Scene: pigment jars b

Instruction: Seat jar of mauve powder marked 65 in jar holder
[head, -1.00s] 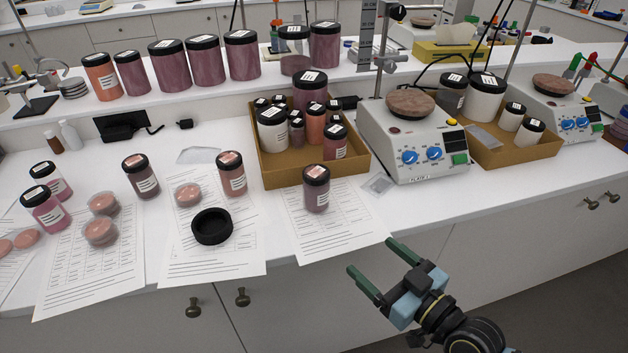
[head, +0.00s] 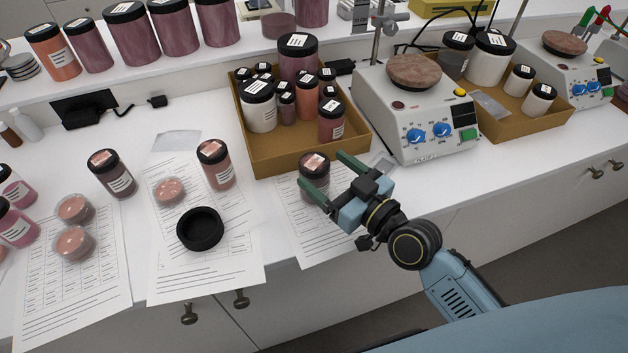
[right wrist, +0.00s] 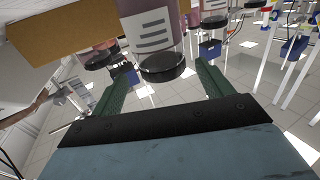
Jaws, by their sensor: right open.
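A jar of mauve powder (head: 314,190) with a black lid stands upright on the right-hand paper sheet; I cannot read its number. My right gripper (head: 322,169) is open, its green fingers on either side of this jar near the lid. In the right wrist view the jar (right wrist: 153,35), with its white label, shows upside down between the fingers (right wrist: 161,68). I cannot tell whether they touch it. The jar holder, a black round cup (head: 202,244), sits empty on the middle sheet, left of the jar. My left gripper is not in view.
A cardboard tray (head: 290,160) full of jars stands just behind the jar. A hot plate (head: 405,120) is to the right. The counter's front edge is close.

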